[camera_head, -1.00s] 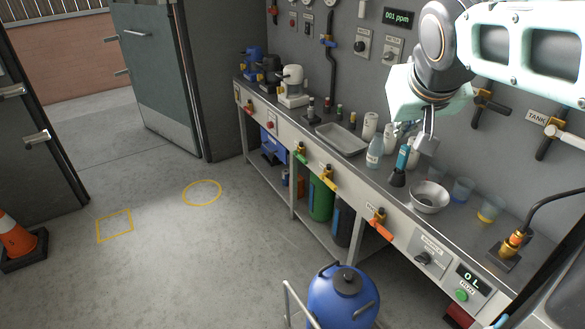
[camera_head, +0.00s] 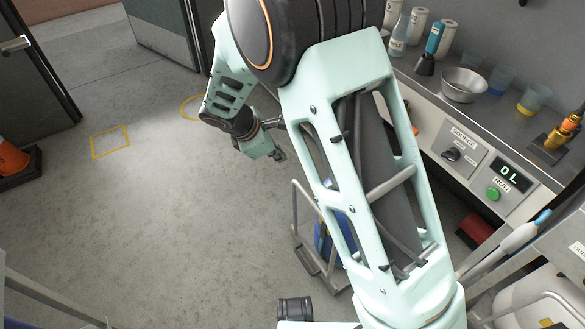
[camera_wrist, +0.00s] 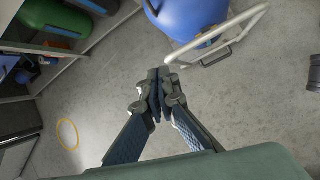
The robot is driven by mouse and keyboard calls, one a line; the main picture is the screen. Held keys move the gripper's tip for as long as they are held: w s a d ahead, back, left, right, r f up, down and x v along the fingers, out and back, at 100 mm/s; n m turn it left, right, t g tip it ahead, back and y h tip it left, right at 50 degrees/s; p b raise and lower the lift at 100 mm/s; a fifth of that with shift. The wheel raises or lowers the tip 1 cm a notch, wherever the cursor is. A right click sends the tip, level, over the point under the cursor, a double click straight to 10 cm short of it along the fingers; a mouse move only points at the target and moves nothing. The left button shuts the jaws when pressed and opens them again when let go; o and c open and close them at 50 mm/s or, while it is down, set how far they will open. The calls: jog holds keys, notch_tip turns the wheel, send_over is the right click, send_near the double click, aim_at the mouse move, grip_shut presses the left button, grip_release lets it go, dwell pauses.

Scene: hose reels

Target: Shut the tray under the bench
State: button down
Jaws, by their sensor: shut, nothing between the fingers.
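My gripper (camera_head: 277,156) hangs over the open floor in front of the bench, left of my raised arm link. In the wrist view its fingers (camera_wrist: 159,76) are together and empty, pointing toward the blue tank. The bench (camera_head: 425,112) shows at the right in the head view; my arm hides much of its front and underside. I cannot clearly make out the tray under it. In the wrist view, the under-bench space at the left holds a green cylinder (camera_wrist: 52,20) and a small blue item (camera_wrist: 23,77) among dark shapes. The gripper is apart from all of these.
A blue tank (camera_wrist: 188,18) on a cart with a pale metal handle (camera_wrist: 232,40) stands close ahead of the fingers. A red box (camera_head: 476,231) sits under the bench. The floor around the yellow square (camera_head: 110,142) is clear. An orange cone (camera_head: 12,160) stands at the left.

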jog(key=s+a+f+n+g, duration=0.1)
jog(key=s+a+f+n, duration=0.15)
jog(key=s+f, duration=0.45)
jog(key=w+d+f+b, duration=0.5)
jog(key=d+f, duration=0.2)
jog(key=f, duration=0.2)
jog(key=shift+w+d+n, duration=0.15)
jog(key=shift+d+n, duration=0.05)
jog(key=shift+n, duration=0.15)
jog(key=shift+d, duration=0.1)
